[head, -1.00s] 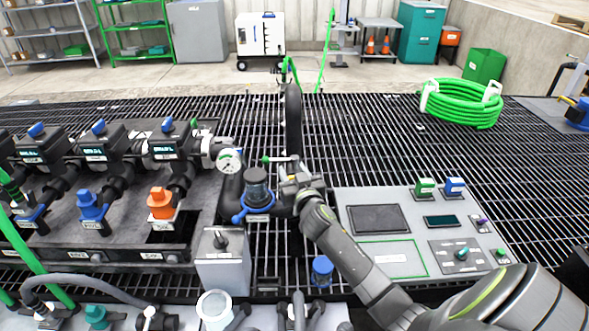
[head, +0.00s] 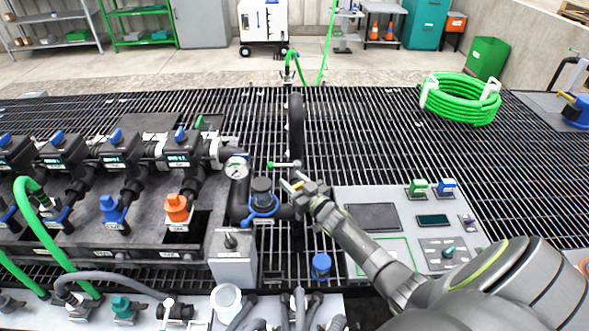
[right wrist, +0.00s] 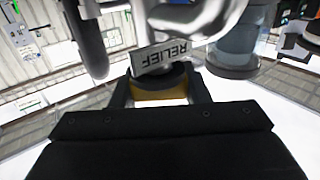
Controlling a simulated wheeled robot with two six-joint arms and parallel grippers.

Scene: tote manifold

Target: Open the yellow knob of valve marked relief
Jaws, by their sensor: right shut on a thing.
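The yellow knob (right wrist: 160,97) of the relief valve sits between the two fingers of my right gripper (right wrist: 160,88) in the right wrist view. The fingers are shut on its sides. A tag reading RELIEF (right wrist: 168,57) hangs just beyond the knob. In the head view, my right gripper (head: 294,186) is at the pipe just right of the blue-collared filter bowl (head: 262,198). A small yellow part (head: 297,184) shows at its fingertips. The rest of the valve is mostly hidden there. My left gripper is not in view.
A round gauge (head: 237,168) and a green-tipped lever (head: 284,164) are close to the gripper. A control panel (head: 385,195) lies under the right forearm. The manifold (head: 110,225) fills the left. Open grating (head: 370,130) lies behind.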

